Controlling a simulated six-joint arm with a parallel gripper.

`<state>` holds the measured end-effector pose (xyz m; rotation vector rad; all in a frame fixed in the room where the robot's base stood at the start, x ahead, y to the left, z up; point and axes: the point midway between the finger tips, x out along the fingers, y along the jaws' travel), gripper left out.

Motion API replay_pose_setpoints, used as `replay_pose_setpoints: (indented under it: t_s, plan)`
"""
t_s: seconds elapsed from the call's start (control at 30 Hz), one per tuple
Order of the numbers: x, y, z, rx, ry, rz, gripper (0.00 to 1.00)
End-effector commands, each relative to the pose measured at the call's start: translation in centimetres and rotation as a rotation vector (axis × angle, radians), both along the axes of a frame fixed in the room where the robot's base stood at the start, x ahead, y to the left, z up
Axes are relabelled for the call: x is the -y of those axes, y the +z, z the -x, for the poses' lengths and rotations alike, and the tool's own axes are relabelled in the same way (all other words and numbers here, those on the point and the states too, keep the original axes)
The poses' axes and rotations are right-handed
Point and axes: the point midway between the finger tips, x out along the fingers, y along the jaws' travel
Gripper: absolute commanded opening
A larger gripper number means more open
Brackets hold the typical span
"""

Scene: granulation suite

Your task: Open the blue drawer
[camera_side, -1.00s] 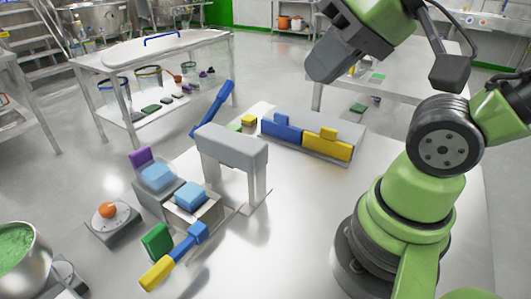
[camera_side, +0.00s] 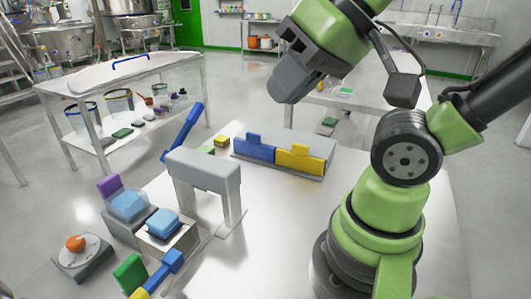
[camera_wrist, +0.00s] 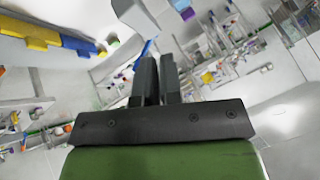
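The blue drawer (camera_side: 253,149) is the left front of a low grey cabinet, with a blue tab handle on top. It looks shut, level with the yellow drawer (camera_side: 299,160) beside it. In the wrist view, the blue drawer (camera_wrist: 78,45) is at the upper left, next to the yellow one. My gripper (camera_side: 284,88) hangs above and behind the cabinet in the side picture, well clear of it. In the wrist view, my gripper's dark fingers (camera_wrist: 160,65) lie close together with nothing seen between them.
A grey arch (camera_side: 203,170) stands left of the cabinet, with a blue lever (camera_side: 183,131) behind it. Light blue blocks (camera_side: 163,222) and a dial with an orange knob (camera_side: 76,243) are at front left. The tabletop before the drawers is clear.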

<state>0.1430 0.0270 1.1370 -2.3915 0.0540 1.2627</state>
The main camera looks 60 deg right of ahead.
Motion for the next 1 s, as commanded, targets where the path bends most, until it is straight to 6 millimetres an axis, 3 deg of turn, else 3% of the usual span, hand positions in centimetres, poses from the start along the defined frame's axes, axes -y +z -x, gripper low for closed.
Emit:
replay_pose_setpoints:
  t_s: [0.03,0.13,0.27,0.37,0.57,0.8,1.0]
  plan:
    - [0.0,0.1,-0.1,-0.002,0.0,0.002,0.18]
    - [0.4,0.4,-1.0,-0.018,0.003,0.021,0.4]
    - [1.8,1.4,-3.8,-0.07,0.019,0.085,0.4]
    - [3.8,1.8,-7.1,-0.127,0.044,0.146,0.4]
    - [9.2,0.6,-13.2,-0.257,0.107,0.241,0.4]
    - [17.7,-4.8,-18.2,-0.419,0.2,0.296,0.4]
    - [24.2,-10.9,-19.3,-0.528,0.281,0.297,0.4]
